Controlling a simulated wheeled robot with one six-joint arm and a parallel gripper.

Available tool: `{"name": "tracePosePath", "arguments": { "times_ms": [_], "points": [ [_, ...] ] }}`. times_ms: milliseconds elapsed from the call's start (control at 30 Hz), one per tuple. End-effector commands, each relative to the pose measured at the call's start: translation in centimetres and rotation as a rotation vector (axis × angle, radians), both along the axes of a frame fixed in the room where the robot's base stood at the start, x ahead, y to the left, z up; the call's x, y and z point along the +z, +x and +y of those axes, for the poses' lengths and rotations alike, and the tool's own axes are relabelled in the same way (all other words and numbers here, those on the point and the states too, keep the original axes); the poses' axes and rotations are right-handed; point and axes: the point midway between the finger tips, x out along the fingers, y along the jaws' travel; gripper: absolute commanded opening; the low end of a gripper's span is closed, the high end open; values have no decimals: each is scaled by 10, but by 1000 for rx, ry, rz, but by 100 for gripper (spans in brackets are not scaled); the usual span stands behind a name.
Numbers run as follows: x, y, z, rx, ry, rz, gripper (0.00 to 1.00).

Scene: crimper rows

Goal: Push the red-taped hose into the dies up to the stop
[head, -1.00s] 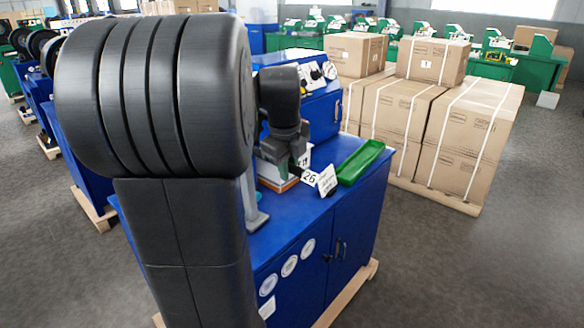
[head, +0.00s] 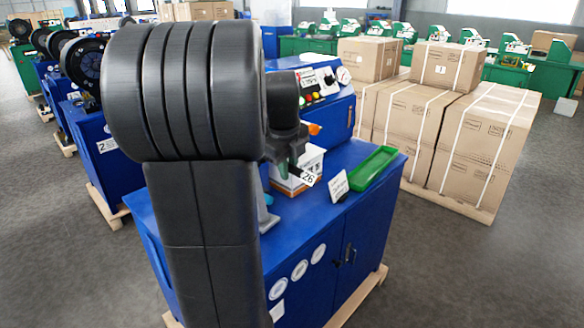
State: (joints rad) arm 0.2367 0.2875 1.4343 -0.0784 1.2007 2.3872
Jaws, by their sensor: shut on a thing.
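My gripper (head: 289,158) is at the front of the blue crimper bench, beyond my large black arm link. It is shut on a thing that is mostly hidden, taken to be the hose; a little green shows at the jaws. No red tape can be made out. A white tag reading 26 (head: 307,178) hangs just below and right of the jaws. The dies are hidden behind my arm, so I cannot tell how the hose stands to them or to the stop.
The blue bench (head: 335,225) bears a white box (head: 312,160), a white card (head: 339,187), a green tray (head: 374,166) and a control panel (head: 322,80). Strapped cartons (head: 480,140) stand at right. More blue crimpers (head: 85,120) line the left. The grey floor in front right is clear.

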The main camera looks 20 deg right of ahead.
Motion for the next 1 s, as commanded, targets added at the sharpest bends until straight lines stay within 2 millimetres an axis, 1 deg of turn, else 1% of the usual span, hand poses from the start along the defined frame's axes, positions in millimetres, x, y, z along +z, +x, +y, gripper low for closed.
{"name": "tracePosePath", "arguments": {
  "times_ms": [767, 1000],
  "points": [
    [2, 27, 15, -1, -2, -1, 0],
    [4, 27, 15, -2, -3, 1, 0]
  ]
}}
